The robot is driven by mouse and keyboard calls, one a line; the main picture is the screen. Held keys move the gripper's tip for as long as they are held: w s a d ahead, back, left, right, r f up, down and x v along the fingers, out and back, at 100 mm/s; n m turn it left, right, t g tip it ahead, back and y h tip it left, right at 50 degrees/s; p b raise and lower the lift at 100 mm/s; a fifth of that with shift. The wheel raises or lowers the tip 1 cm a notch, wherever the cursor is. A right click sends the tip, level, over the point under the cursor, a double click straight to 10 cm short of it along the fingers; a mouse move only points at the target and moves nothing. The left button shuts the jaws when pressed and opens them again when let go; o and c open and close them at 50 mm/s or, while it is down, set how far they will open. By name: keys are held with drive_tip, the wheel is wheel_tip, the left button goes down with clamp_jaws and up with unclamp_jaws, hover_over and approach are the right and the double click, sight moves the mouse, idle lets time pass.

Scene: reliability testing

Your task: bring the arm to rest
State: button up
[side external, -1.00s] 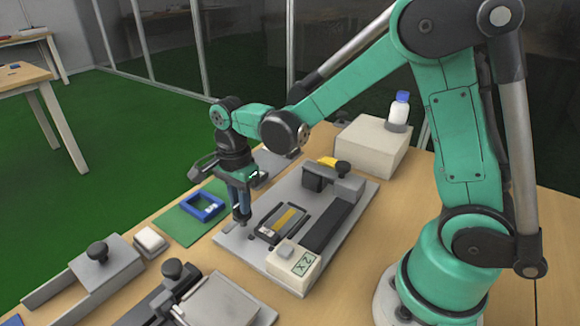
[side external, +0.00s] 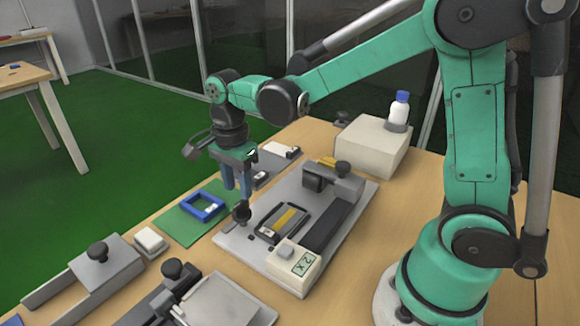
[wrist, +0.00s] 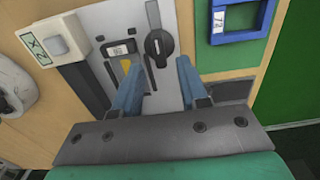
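My gripper (side external: 238,190) hangs above the near left side of a grey test fixture (side external: 262,196), its two blue fingers pointing down. In the wrist view the fingers (wrist: 160,64) are spread apart with nothing held between them. A black knob (side external: 242,212) on the fixture is just below the fingertips, apparently clear of them. The same knob (wrist: 158,46) shows in the wrist view just beyond the tips. A dark device with a yellow strip (side external: 284,220) sits in the fixture, behind a white box marked "2X" (side external: 294,268).
A blue frame (side external: 204,207) lies on a green mat (side external: 180,226) left of the fixture. A white block (side external: 150,241) and clamps (side external: 108,268) stand at the lower left. A bottle (side external: 399,108) stands on a pale box (side external: 372,145) behind. Bare table lies right of the fixture.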

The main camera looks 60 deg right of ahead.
drive_tip(key=shift+r, duration=0.3)
drive_tip(key=shift+s+r+n, duration=0.2)
drive_tip(key=shift+r+n, duration=0.05)
drive_tip(key=shift+n, duration=0.05)
drive_tip(key=s+r+n+t, duration=0.2)
drive_tip(key=s+n+t, duration=0.1)
drive_tip(key=n, duration=0.5)
drive_tip(key=s+d+r+n+t, duration=0.1)
drive_tip(key=s+n+t, duration=0.3)
drive_tip(key=n, duration=0.5)
drive_tip(key=shift+s+d+r, duration=0.15)
drive_tip(key=shift+d+r, duration=0.15)
drive_tip(key=shift+r, duration=0.05)
